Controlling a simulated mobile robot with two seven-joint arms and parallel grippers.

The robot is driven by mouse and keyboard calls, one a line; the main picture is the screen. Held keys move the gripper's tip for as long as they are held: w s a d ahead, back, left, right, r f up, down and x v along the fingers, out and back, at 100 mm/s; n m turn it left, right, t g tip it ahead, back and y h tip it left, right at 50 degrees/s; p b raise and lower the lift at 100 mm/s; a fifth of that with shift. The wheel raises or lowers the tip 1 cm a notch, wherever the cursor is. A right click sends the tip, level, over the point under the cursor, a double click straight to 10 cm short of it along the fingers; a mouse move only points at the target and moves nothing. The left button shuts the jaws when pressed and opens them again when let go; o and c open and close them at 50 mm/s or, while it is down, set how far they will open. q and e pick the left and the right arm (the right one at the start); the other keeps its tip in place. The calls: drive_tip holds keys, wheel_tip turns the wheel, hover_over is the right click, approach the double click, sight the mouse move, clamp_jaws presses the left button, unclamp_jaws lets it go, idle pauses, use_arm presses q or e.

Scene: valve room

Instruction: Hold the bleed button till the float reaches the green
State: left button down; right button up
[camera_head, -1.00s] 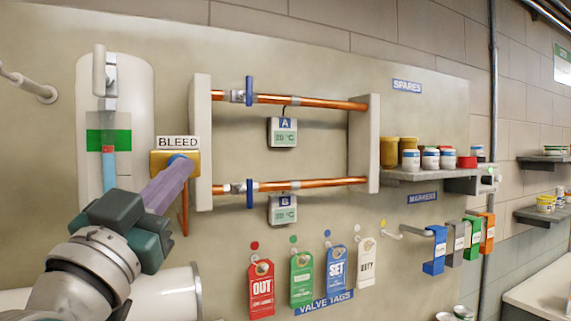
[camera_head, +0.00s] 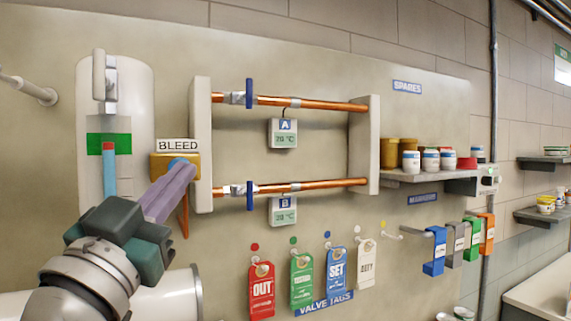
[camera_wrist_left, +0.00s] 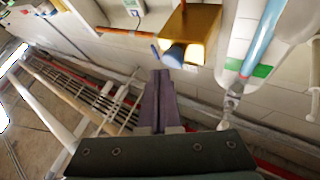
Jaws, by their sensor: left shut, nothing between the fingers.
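The yellow bleed box (camera_head: 160,166) sits under the BLEED sign, with its blue button (camera_head: 178,161) partly hidden by my left fingers. In the left wrist view the blue button (camera_wrist_left: 173,56) shows just beyond my fingertips, seemingly with a small gap. My left gripper (camera_head: 184,170) is shut and empty, pointing at the button; it also shows in the wrist view (camera_wrist_left: 161,74). The white float gauge (camera_head: 143,90) stands left of the box. Its red float (camera_head: 108,147) tops a light blue column (camera_head: 109,175) and lies within the lower part of the green band (camera_head: 122,143). My right gripper is out of view.
Copper pipes (camera_head: 310,103) with blue valves run right of the box. Valve tags (camera_head: 262,290) hang below them. A white cylinder (camera_head: 165,297) lies behind my left arm.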

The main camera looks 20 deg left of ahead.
use_arm(q)
drive_tip(key=shift+s+d, duration=0.1)
drive_tip(key=shift+d, duration=0.1)
drive_tip(key=shift+s, duration=0.1)
drive_tip(key=shift+s+d+p, duration=0.35)
drive_tip(key=shift+s+d, duration=0.45)
drive_tip(key=shift+d, duration=0.15)
drive_tip(key=shift+s+d+p, duration=0.3)
drive_tip(key=shift+s+d, duration=0.45)
drive_tip(key=shift+d, duration=0.2)
